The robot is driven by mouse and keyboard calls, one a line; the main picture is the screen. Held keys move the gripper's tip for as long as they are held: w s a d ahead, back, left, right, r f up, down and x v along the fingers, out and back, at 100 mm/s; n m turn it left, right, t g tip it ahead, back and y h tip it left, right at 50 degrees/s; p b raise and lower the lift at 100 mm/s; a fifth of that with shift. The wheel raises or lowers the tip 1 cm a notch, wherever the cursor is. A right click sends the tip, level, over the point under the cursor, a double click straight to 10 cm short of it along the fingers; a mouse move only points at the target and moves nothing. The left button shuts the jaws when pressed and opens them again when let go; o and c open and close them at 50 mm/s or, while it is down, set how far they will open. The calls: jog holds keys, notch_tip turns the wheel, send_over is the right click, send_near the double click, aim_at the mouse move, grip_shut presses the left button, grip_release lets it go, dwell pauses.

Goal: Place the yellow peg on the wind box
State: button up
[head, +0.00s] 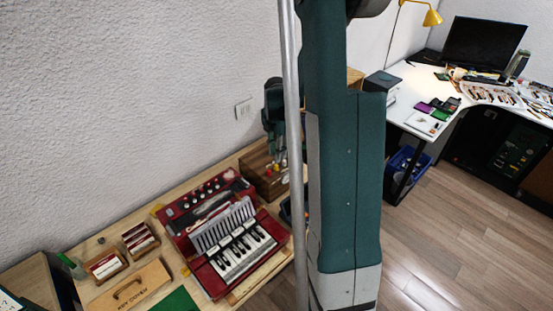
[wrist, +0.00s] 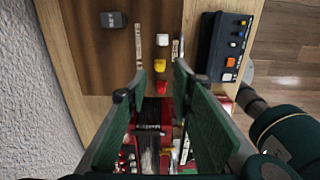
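In the wrist view the yellow peg (wrist: 160,65) stands on a brown wooden surface (wrist: 118,62), between a white peg (wrist: 163,40) and a red peg (wrist: 162,87). My gripper (wrist: 160,72) is open above this row, with one green-padded finger on each side. Nothing is held; the yellow peg shows between the fingertips, and its height gap to them is hard to tell. In the head view my gripper is over a wooden box (head: 262,187) at the bench's back, where the pegs are tiny. No label marks the wind box, so I cannot tell which thing it is.
The red keyboard action (head: 205,215) lies in front of the wooden box. The wall is close on the left. The key cover (head: 130,285) and small card boxes (head: 107,265) sit at the front left.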

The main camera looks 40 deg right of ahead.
aim_at(275, 165)
jog(key=shift+r, duration=2.75)
jog(key=shift+a, duration=0.1)
jog(key=s+a+r+m+t+h, duration=0.15)
jog(key=a+r+m, duration=0.25)
jog(key=a+r, duration=0.5)
jog(key=s+a+r+m+t+y, duration=0.15)
jog(key=s+a+r+m, duration=0.35)
jog(key=a, duration=0.8)
jog(key=s+a+r+m+t, duration=0.2)
jog(key=s+a+m, duration=0.2)
jog(key=s+a, duration=0.2)
jog(key=s+a+r+m+t, duration=0.1)
jog(key=s+a+m, duration=0.4)
jog(key=a, duration=0.6)
jog(key=shift+s+a+r+t, duration=0.25)
jog(key=shift+s+r+t, duration=0.15)
jog(key=shift+s+t, duration=0.3)
